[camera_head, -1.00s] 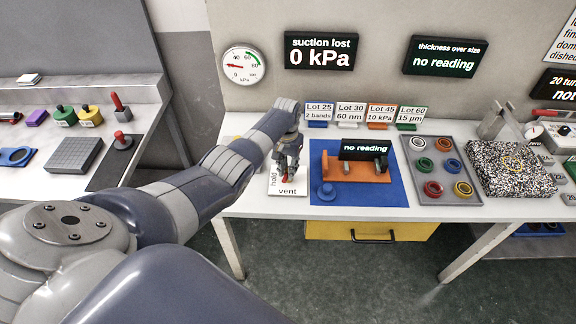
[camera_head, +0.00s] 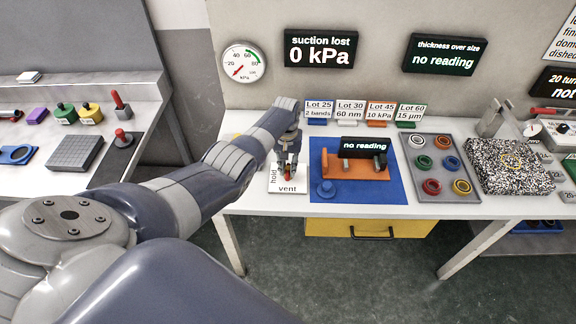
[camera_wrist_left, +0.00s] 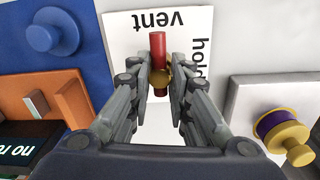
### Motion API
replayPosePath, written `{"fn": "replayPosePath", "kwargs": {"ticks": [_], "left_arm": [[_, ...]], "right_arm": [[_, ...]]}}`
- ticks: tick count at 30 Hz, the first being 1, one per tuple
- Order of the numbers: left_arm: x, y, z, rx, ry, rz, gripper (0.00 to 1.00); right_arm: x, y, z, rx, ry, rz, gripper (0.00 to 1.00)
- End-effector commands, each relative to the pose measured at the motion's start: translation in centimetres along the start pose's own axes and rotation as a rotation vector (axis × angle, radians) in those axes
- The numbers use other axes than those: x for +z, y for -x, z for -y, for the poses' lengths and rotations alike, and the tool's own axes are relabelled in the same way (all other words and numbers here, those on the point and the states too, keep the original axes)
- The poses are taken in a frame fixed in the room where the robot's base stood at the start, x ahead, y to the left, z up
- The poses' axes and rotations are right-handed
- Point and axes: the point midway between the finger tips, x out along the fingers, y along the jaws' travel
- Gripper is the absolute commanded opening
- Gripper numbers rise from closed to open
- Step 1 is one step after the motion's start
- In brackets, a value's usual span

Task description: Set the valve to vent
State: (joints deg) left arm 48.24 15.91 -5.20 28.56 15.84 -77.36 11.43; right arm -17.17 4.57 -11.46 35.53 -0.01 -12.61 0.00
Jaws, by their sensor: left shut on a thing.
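A brass hub (camera_wrist_left: 160,77) sits under the lever. My left gripper (camera_head: 287,170) comes down over the valve. It also shows in the left wrist view (camera_wrist_left: 161,80), with its fingers on either side of the lever and hub, shut on the lever. My right gripper is out of view.
A pressure gauge (camera_head: 243,62) points near 0, and a screen (camera_head: 320,50) reads "suction lost 0 kPa". A blue mat (camera_head: 385,190) with an orange stand (camera_head: 345,165) lies right of the valve. A brass-and-purple knob (camera_wrist_left: 285,138) stands near the plate.

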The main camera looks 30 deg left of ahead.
Motion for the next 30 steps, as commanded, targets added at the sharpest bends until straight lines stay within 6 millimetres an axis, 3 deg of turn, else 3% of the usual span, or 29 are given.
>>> {"fn": "replayPosePath", "kwargs": {"ticks": [2, 3, 5, 20, 30], "left_arm": [[0.0, 0.0, 0.0, 0.0, -0.001, 0.0, 0.0], [0.0, 0.0, 0.0, 0.0, -0.001, 0.0, 0.27], [0.0, 0.0, 0.0, 0.0, -0.001, 0.0, 0.4], [-0.1, 0.7, 0.0, 0.001, -0.002, -0.003, 0.4], [-0.1, 5.2, 0.0, 0.0, -0.002, -0.004, 0.4]], "right_arm": [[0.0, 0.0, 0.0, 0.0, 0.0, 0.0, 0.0], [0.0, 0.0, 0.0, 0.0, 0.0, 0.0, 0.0], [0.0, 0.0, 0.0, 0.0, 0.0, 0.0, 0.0], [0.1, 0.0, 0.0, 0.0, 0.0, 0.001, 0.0], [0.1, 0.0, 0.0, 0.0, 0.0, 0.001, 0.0]]}}
